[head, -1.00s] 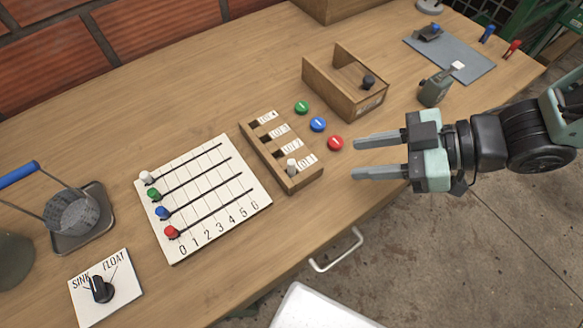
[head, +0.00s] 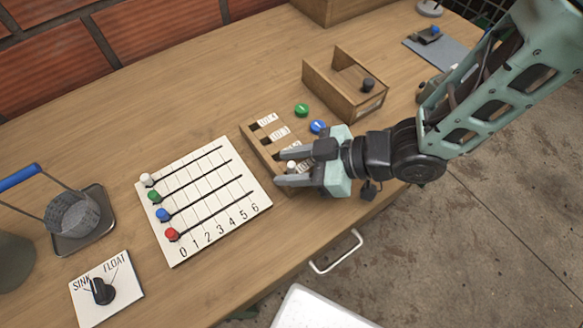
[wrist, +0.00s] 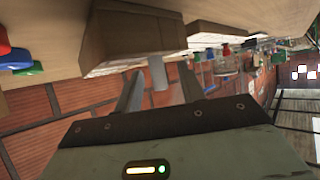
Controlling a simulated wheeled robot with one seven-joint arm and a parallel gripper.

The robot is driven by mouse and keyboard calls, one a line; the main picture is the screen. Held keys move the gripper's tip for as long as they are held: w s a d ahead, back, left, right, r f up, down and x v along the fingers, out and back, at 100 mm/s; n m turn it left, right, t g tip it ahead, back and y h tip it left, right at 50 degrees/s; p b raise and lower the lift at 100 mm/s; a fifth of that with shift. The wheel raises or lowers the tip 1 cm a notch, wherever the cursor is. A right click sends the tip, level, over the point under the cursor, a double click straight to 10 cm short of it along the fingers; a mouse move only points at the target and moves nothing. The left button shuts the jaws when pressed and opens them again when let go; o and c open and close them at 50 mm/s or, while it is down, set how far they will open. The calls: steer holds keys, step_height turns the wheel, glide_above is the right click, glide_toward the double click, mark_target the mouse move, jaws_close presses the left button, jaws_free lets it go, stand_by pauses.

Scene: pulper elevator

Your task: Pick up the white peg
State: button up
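The white peg (head: 291,165) stands in the lowest slot of a small wooden block (head: 253,139) with labelled slots. In the wrist view, the peg (wrist: 158,73) shows as a pale grey post sticking out of the block (wrist: 135,22). My gripper (head: 278,168) is open, with one finger on each side of the peg. In the wrist view, my gripper (wrist: 158,92) shows a gap between each finger and the peg. My gripper and wrist hide the right end of the block and the red button seen earlier.
A white slider board (head: 205,195) with coloured knobs lies left of the block. A metal drawer handle (head: 337,252) juts from the table front.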

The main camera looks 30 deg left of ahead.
steer(key=shift+c, duration=0.3)
jaws_close()
